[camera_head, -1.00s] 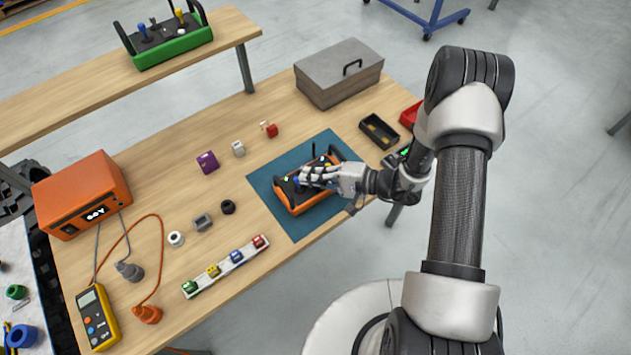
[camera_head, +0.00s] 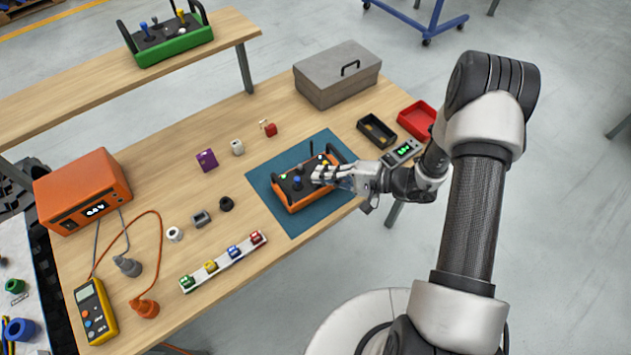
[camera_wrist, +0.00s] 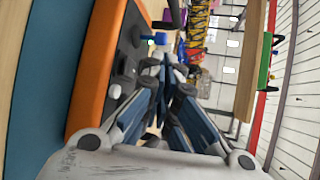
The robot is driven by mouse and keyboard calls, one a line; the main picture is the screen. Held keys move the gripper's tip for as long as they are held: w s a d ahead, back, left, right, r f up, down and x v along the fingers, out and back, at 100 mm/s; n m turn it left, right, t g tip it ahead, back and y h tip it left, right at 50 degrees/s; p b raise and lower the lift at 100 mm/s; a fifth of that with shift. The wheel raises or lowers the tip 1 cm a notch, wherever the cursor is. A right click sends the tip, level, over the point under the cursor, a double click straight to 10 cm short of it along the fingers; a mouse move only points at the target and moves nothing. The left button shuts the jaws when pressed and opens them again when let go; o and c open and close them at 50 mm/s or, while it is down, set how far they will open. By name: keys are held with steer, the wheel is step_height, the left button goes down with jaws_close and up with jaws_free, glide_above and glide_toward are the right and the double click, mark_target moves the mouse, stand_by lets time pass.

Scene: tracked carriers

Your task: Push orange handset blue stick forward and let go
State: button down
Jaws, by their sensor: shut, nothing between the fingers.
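The orange handset (camera_head: 302,200) lies on a teal mat (camera_head: 268,207) near the front edge of the workbench. Its blue stick (camera_head: 297,181) stands clear on the left part of the black top face. How far the stick leans is too small to tell. My gripper (camera_head: 318,176) is shut and empty, just right of the blue stick and over the handset's right part, partly covering it. In the wrist view the fingers (camera_wrist: 168,80) are together, the orange handset edge (camera_wrist: 92,75) runs along the left, and a blue knob (camera_wrist: 161,38) shows beyond the fingertips.
A green handset (camera_head: 172,47) stands on the raised shelf. A grey toolbox (camera_head: 335,80), a black tray (camera_head: 377,130) and a red tray (camera_head: 416,118) lie behind. A white strip with coloured blocks (camera_head: 222,264) lies at front left; small parts are scattered between.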

steer(key=p+v, duration=0.1)
steer(key=v, duration=0.8)
steer(key=shift+d, duration=0.3)
steer(key=shift+s, duration=0.15)
steer(key=s+a+r+n+g+h, duration=0.2)
steer(key=s+r+n+g, duration=0.15)
steer(key=r, duration=0.45)
steer(key=s+a+r+n+g+h, duration=0.25)
steer(key=s+r, duration=0.25)
steer(key=r, duration=0.3)
steer(key=s+d+r+t+h, duration=0.5)
steer(key=s+r+h, duration=0.4)
steer(key=s+r, duration=0.2)
steer(key=shift+s+d+r+n+t, duration=0.3)
steer(key=shift+s+d, duration=0.2)
steer(key=shift+s, duration=0.25)
